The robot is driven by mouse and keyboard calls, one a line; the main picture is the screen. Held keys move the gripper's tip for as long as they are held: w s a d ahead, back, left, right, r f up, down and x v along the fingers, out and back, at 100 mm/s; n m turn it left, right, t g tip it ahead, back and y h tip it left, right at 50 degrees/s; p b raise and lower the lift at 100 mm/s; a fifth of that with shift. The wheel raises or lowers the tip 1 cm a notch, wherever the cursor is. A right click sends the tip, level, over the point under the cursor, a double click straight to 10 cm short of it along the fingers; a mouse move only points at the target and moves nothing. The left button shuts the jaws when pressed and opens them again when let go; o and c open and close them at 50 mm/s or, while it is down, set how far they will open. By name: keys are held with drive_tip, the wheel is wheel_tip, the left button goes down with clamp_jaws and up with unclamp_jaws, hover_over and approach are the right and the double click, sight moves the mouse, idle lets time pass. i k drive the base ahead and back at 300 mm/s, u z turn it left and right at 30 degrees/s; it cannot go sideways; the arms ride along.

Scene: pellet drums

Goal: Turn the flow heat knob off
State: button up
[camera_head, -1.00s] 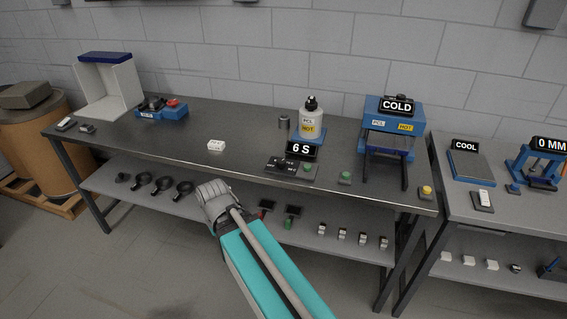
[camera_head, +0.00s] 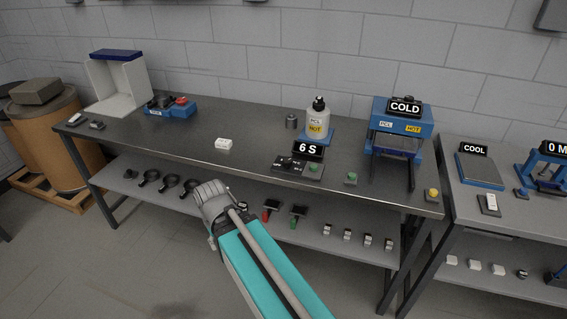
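A small black control panel (camera_head: 297,167) lies on the dark bench top (camera_head: 250,140) near its front edge, with a "6 S" display (camera_head: 308,149) behind it. The panel has dark controls on its left part and a green button (camera_head: 314,167) on its right. Its labels are too small to read, so I cannot tell which control is the flow heat knob or how it is set. My gripper (camera_head: 211,199) is in front of the bench, left of the panel and apart from it. It is seen from behind, and its fingertips are not clear.
A blue press (camera_head: 402,122) with a COLD sign is to the right. The lower shelf (camera_head: 330,222) holds several small tools.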

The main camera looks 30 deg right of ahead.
sight(287, 162)
drive_tip(key=u, duration=0.4)
drive_tip(key=k, duration=1.1)
drive_tip(key=z, duration=1)
drive_tip(key=i, duration=0.95)
